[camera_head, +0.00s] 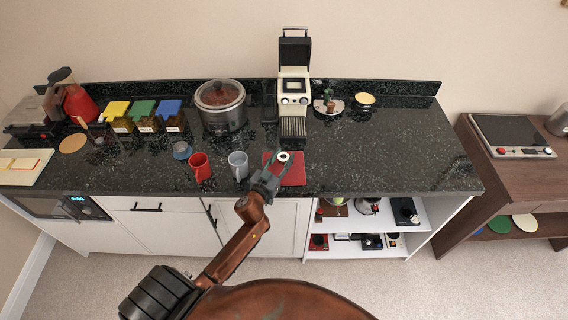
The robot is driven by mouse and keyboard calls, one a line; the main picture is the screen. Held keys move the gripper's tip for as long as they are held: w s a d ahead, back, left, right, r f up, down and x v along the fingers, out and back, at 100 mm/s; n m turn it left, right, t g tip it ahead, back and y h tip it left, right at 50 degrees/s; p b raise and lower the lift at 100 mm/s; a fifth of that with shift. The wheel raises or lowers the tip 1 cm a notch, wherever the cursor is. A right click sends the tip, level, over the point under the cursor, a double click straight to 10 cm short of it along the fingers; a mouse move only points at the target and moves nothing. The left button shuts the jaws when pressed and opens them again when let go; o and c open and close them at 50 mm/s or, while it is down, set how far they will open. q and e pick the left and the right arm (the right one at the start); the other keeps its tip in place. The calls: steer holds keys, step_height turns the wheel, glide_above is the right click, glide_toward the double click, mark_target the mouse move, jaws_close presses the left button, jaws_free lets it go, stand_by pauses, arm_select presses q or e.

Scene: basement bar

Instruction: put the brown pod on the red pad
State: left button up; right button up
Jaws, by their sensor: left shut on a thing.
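The red pad (297,175) lies flat on the dark counter in front of the coffee machine. My left gripper (277,166) reaches over the pad from the front and is shut on a small round pod (283,157). The pod shows a pale rim and a dark middle. It appears over the back part of the pad; I cannot tell whether it touches the pad. The gripper and arm hide the pad's front left part. My right gripper is not in view.
A red mug (200,167) and a grey mug (238,165) stand left of the pad. The cream coffee machine (294,85) stands behind it. A slow cooker (221,106) and lidded boxes (144,123) are farther left. The counter right of the pad (390,160) is clear.

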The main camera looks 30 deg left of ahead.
mark_target(283, 162)
arm_select(q)
steer(key=shift+d+f+b, duration=0.1)
steer(key=shift+f+b, duration=0.3)
steer(key=shift+f, duration=1.2)
steer(key=shift+f, duration=0.15)
steer(key=o, duration=0.8)
steer(key=shift+c, duration=0.2)
steer(key=s, duration=0.8)
steer(key=s+d+r, duration=0.1)
steer(key=s, duration=0.2)
steer(key=shift+s, duration=0.4)
